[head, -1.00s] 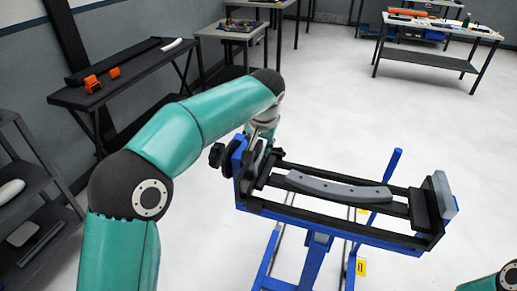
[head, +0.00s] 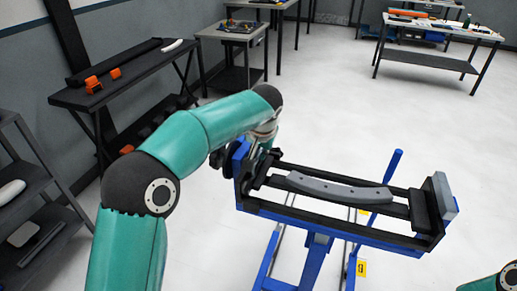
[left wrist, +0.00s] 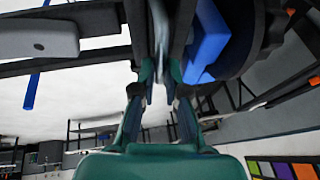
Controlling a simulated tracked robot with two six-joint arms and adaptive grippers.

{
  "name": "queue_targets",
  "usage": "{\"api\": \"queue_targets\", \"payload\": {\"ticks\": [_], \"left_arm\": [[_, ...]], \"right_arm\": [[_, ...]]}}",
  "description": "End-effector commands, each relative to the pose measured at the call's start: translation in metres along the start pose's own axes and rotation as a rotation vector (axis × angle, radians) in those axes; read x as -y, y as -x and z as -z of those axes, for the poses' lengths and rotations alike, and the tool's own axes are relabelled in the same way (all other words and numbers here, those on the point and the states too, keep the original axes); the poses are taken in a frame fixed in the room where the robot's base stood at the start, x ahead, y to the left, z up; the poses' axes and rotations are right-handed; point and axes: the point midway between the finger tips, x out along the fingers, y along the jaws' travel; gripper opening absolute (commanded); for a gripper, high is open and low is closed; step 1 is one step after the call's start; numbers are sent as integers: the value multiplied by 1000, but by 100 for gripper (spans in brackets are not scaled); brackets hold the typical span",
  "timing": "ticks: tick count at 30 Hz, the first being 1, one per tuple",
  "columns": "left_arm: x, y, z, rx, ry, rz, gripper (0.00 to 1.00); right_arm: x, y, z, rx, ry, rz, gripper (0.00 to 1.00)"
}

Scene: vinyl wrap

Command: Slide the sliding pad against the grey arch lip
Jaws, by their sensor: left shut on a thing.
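The grey arch (head: 340,190), a curved bar with small holes, lies across the blue and black stand. One end of it also shows in the left wrist view (left wrist: 40,38). My left gripper (left wrist: 161,85) is at the stand's left end, with its fingers close together around a thin light-grey part (left wrist: 159,28). Dark plates flank that part. I cannot tell whether it belongs to the sliding pad. In the head view, my left wrist largely hides the fingers and the held part. The gripper is apart from the arch's near end. My right gripper is out of view.
The stand has black rails (head: 300,208), a grey block (head: 445,195) at its right end and a blue lever (head: 392,173) behind. A blue plate (left wrist: 207,42) is close to the right of my left gripper. Benches stand at the back; the floor around is clear.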

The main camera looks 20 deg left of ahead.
Motion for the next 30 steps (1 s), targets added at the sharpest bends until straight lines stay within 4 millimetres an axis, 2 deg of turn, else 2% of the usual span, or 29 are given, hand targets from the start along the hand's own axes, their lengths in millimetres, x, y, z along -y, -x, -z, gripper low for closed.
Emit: {"api": "queue_targets", "payload": {"ticks": [4,7,15,19,30], "left_arm": [[0,2,1,-4,0,2,0],[-10,5,3,-5,-3,1,0],[-76,19,9,-7,-5,-1,0],[-98,22,10,-8,-3,-1,0],[-105,23,11,-13,1,-3,0]], "right_arm": [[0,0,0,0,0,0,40],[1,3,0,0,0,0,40],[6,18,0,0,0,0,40],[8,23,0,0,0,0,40],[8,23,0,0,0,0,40]]}}
